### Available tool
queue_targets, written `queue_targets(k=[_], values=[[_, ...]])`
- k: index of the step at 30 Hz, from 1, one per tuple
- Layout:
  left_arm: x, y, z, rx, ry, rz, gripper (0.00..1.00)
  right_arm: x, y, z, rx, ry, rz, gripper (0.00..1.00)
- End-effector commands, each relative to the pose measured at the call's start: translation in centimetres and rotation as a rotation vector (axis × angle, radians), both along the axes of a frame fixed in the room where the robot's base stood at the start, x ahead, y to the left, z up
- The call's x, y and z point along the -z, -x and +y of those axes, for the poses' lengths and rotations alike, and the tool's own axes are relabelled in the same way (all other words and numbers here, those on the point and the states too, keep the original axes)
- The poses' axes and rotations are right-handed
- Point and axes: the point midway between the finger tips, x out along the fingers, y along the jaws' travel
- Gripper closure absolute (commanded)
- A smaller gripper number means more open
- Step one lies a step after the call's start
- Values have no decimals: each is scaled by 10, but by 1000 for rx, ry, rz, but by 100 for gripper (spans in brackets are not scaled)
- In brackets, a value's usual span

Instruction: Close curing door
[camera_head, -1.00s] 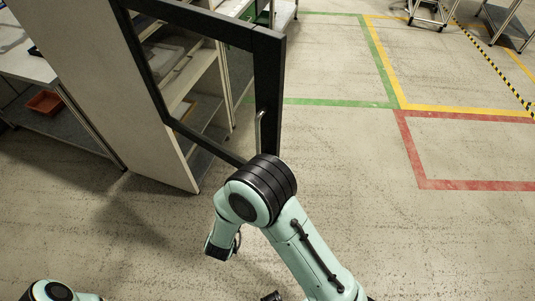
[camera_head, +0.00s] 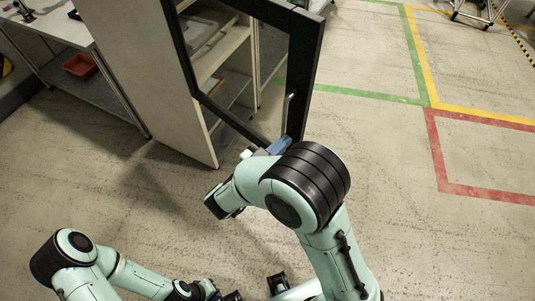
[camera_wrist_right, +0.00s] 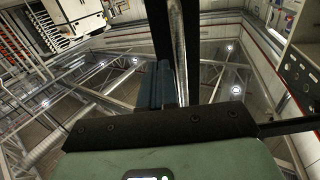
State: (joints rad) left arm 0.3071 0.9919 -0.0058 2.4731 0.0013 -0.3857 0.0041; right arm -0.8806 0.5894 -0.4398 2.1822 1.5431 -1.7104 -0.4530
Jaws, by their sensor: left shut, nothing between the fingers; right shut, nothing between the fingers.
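The curing door (camera_head: 305,60), a glass pane in a black frame, stands open from a pale cabinet (camera_head: 145,70). Its metal handle (camera_head: 289,112) is upright near the free edge. My right gripper (camera_head: 279,146) is shut and empty, its blue fingers at the door's lower corner, just below the handle. In the right wrist view the shut fingers (camera_wrist_right: 160,85) point at the black door frame (camera_wrist_right: 190,45) and a metal bar, likely the handle; I cannot tell whether they touch. My left gripper (camera_head: 232,296) is low at the bottom edge, partly cut off, away from the door.
Shelves (camera_head: 222,50) show behind the glass. The floor right of the door is clear, with green, yellow and red lines.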

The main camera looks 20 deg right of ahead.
Motion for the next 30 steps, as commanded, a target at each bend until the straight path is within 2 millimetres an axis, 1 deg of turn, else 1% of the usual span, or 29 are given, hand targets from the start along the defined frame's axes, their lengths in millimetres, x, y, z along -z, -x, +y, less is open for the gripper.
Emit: queue_targets(k=[1, 3, 7, 12, 23, 26, 29, 30], values=[[-3, -2, 0, 0, 0, -2, 100, -1, -4, -9, 4, 1, 0, 100], [-4, -3, 0, 0, 0, -3, 100, -1, -9, -19, 2, 1, 0, 100], [-7, -4, 0, 0, 0, -4, 100, -1, -15, -32, 1, 0, -1, 100], [-7, -4, 0, 0, 1, -5, 100, 0, -18, -38, -1, 0, -1, 100], [-7, -4, 0, 0, 0, -4, 100, 0, -19, -39, -2, 0, -1, 100], [-7, -4, 0, 0, 0, -4, 100, 0, -20, -45, -9, -1, 0, 100], [-7, -4, 0, 0, 0, -4, 100, 0, -24, -56, -28, 0, -1, 100], [-7, -4, 0, 0, 0, -4, 100, 0, -27, -64, -39, -1, 0, 100]])
